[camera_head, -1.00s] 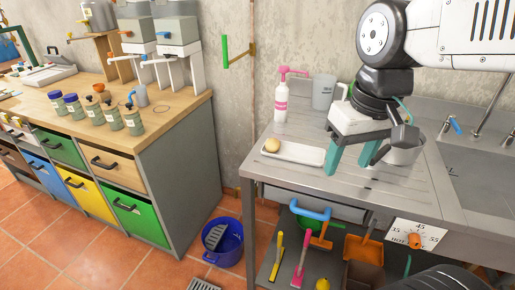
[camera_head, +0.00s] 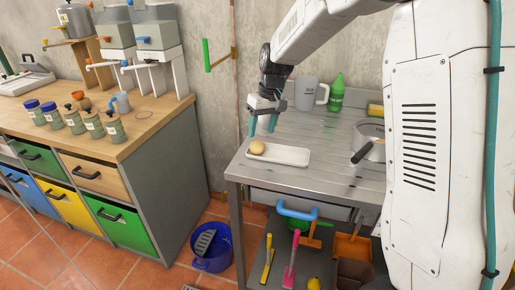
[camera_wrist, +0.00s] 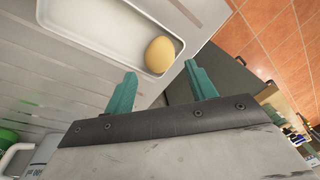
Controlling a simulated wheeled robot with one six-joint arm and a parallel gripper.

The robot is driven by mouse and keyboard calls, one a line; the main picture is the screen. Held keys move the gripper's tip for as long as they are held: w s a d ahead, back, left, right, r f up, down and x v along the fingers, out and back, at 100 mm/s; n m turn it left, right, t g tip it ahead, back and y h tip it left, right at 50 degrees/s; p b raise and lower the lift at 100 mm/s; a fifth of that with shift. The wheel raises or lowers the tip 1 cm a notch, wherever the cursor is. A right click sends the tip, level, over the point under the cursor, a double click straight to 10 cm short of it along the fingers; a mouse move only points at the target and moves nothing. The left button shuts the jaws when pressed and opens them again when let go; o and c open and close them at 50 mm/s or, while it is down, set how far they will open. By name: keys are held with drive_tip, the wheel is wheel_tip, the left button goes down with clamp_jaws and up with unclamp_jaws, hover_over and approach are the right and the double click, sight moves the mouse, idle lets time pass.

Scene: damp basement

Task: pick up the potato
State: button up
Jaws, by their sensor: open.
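The potato (camera_head: 257,147) is a small tan oval lying in the left end of a white tray (camera_head: 290,156) on the metal counter. In the wrist view the potato (camera_wrist: 161,55) shows near the tray's end wall, just beyond the fingers and a little left of the gap between them. My gripper (camera_head: 262,123) is open and empty, with teal fingers pointing down over the back left of the tray, above the potato. In the wrist view my gripper's fingers (camera_wrist: 164,90) stand apart with nothing between them.
A grey pitcher (camera_head: 306,94), a green bottle (camera_head: 336,93) and a pot (camera_head: 371,143) stand on the metal counter (camera_head: 330,178) behind and right of the tray. A shelf below holds brushes and scoops. A blue bucket (camera_head: 212,252) is on the floor.

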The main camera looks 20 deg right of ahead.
sight(259, 142)
drive_tip(key=f, duration=0.4)
drive_tip(key=a+f, duration=0.1)
drive_tip(key=f, duration=0.1)
drive_tip(key=shift+w+f, duration=0.1)
drive_tip(key=shift+w, duration=0.3)
drive_tip(key=c, duration=0.8)
